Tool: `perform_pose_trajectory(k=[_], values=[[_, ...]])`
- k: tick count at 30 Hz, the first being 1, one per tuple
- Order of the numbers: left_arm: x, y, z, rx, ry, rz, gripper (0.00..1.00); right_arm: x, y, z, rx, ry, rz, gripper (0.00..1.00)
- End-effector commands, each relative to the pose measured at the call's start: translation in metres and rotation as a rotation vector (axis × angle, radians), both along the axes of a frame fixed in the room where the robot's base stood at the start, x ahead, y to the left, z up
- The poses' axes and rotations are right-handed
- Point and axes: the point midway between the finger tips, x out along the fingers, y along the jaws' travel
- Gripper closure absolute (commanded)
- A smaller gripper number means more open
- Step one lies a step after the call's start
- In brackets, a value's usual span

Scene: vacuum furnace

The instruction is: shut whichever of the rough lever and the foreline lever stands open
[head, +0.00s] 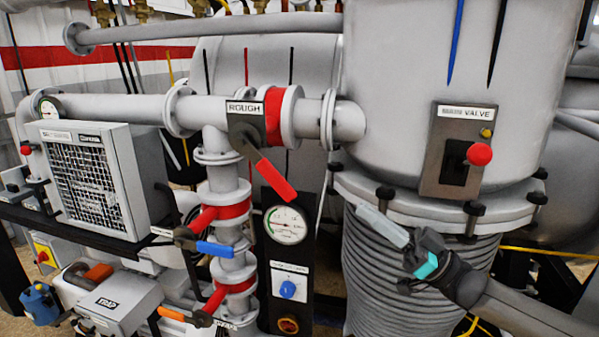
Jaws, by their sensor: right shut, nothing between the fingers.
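The rough lever (275,180), with a red grip, is below the ROUGH plate (243,108) on the horizontal pipe. It slants down to the right, neither along the pipe nor square across it. On the vertical pipe below, a blue-grip lever (213,248) points right, and an orange-grip lever (174,314) points left. Both lie across that pipe. Their small labels are unreadable, so I cannot tell which is the foreline lever. My right gripper (366,213) is shut and empty, to the right of the rough lever and apart from it, before the chamber flange. My left gripper is out of view.
A valve box (455,150) with a red knob is on the chamber (390,110) above my right gripper. A gauge panel (284,262) stands between the vertical pipe and the ribbed column (375,290). A grille box (90,170) is at left. Bolts protrude from the chamber flange.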

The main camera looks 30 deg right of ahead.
Motion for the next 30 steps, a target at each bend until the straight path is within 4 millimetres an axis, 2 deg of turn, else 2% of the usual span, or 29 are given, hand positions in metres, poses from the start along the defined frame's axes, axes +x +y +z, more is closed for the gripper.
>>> perform_pose_trajectory(k=[1,3,8,15,27,30], values=[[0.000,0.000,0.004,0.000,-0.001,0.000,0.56,-0.004,0.009,0.016,0.001,-0.023,0.046,1.00],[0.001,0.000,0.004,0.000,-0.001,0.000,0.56,-0.007,0.015,0.026,0.006,-0.041,0.083,1.00],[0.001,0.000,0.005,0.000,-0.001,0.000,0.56,0.001,0.024,0.037,0.010,-0.051,0.094,1.00],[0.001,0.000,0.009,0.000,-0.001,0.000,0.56,0.025,0.045,0.058,0.008,-0.051,0.093,1.00],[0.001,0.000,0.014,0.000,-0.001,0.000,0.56,0.058,0.071,0.085,0.007,-0.050,0.089,1.00],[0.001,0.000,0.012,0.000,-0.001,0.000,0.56,0.064,0.076,0.073,0.009,-0.048,0.086,1.00]])
